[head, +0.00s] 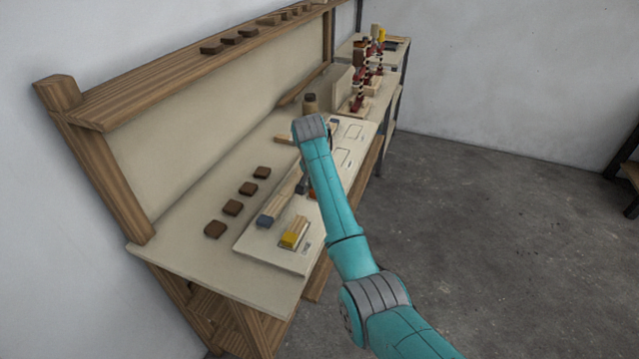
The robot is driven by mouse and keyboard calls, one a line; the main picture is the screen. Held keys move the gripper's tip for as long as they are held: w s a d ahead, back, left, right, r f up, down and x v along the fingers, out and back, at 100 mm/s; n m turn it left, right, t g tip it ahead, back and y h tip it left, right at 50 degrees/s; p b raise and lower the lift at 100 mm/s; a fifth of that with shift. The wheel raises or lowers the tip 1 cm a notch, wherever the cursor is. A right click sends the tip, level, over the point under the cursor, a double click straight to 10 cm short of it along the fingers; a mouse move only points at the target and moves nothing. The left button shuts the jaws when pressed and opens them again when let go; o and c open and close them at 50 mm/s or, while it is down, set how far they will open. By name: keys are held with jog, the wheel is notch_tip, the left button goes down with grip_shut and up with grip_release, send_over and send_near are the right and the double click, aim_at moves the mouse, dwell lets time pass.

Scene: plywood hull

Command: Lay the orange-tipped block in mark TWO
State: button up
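A pale board (268,251) lies on the workbench, with outlined marks on it; one outline (354,131) is at its far end and another (343,158) is nearer. I cannot read their labels. A small orange patch (312,195) shows beside my arm, perhaps the orange-tipped block, mostly hidden by the arm. My gripper (303,186) shows only as a dark sliver beside that patch, behind my teal arm. Whether its fingers are open or hold anything is hidden. A yellow-tipped block (293,234) and a blue-grey-tipped block (266,220) lie on the board's near part.
Several brown square pieces (233,207) lie in a row on the bench left of the board. A brown cylinder (310,103) stands behind it. Red and black items (361,87) stand farther along. A wooden shelf (180,70) runs above the bench. The floor (480,240) at right is clear.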

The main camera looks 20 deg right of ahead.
jog(key=shift+r, duration=0.1)
jog(key=v, duration=1.2)
